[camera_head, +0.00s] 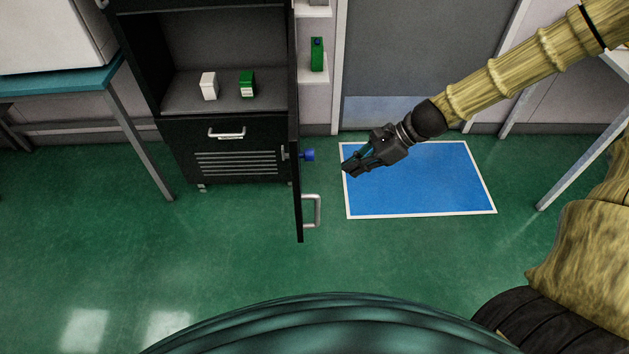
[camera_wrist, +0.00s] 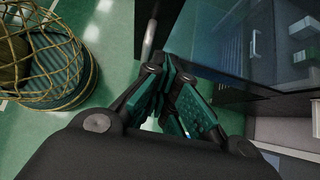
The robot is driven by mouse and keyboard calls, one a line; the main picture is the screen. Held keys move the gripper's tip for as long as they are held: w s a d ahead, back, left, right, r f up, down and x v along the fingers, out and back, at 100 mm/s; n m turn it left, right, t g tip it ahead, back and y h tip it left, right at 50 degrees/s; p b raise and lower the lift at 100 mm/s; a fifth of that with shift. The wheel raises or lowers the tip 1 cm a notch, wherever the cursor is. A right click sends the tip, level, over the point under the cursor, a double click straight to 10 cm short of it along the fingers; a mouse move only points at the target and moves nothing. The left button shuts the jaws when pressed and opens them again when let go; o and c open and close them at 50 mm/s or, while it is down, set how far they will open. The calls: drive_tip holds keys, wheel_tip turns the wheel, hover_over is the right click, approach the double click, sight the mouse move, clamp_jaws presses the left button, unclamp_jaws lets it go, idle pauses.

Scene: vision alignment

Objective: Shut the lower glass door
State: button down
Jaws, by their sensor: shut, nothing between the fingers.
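The lower glass door (camera_head: 297,150) stands open. In the head view it shows almost edge-on, swung out from the black cabinet (camera_head: 180,140) toward me. Its silver handle (camera_head: 317,211) is near its free end, on the right face. In the wrist view the see-through glass door (camera_wrist: 210,35) fills the upper right, and a grey bar that looks like its handle (camera_wrist: 148,38) is beside its edge. My gripper (camera_head: 347,168) is shut and empty, to the right of the door. It appears apart from the door; the exact gap cannot be told.
The cabinet's drawer (camera_head: 229,131) is shut, and a white box (camera_head: 209,86) and a green carton (camera_head: 247,84) stand on the shelf above. A blue knob-like piece (camera_head: 307,155) is beside the door. A blue floor mat (camera_head: 420,185) lies right; the floor left of the door is clear.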

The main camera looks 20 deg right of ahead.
drive_tip(key=w+a+f+p, duration=0.2)
drive_tip(key=a+f, duration=0.4)
drive_tip(key=a, duration=0.4)
drive_tip(key=shift+w, duration=0.3)
idle(0.4)
drive_tip(key=shift+f, duration=0.15)
